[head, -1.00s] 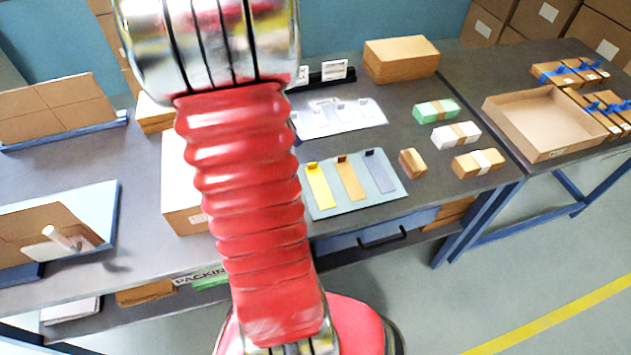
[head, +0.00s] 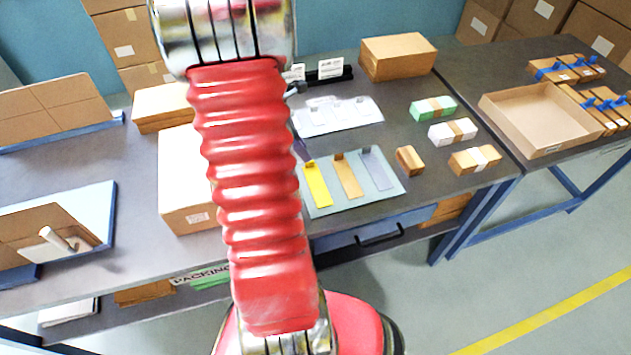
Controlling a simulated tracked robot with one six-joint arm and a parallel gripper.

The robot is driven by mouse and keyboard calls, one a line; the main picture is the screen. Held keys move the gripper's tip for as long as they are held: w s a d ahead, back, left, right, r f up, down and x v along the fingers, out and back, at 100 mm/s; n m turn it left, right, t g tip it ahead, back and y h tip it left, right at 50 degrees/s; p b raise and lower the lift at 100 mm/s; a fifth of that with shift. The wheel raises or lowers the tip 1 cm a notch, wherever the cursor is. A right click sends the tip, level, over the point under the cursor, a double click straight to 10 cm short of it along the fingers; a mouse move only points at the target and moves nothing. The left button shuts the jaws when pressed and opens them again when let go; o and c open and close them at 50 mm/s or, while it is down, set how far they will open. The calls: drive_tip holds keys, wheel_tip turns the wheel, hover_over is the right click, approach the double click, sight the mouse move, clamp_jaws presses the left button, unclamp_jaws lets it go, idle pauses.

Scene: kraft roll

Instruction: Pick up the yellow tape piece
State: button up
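The yellow tape piece (head: 318,186) lies on a pale grey-green sheet (head: 335,206) on the table. It is the leftmost of three strips, beside a tan strip (head: 349,178) and a grey strip (head: 378,170). Its upper end is close to the right edge of my red arm. My gripper (head: 302,149) is almost wholly hidden behind the arm. Only a small dark part, seemingly a fingertip, shows just above the yellow piece's upper end. I cannot tell whether it touches the piece or how far it is open.
A white sheet with small tabs (head: 338,119) lies behind the strips. A small brown block (head: 410,160) stands to their right, with green, white and tan banded packs beyond. A large box (head: 186,205) stands left of my arm. An open carton (head: 535,125) is on the right table.

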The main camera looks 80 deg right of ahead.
sight(312, 166)
drive_tip(key=shift+a+x, duration=0.15)
drive_tip(key=shift+x, duration=1.15)
drive_tip(key=shift+a+x, duration=0.15)
drive_tip(key=shift+x, duration=1.15)
drive_tip(key=shift+w+f, duration=0.1)
drive_tip(key=shift+w, duration=0.1)
clamp_jaws()
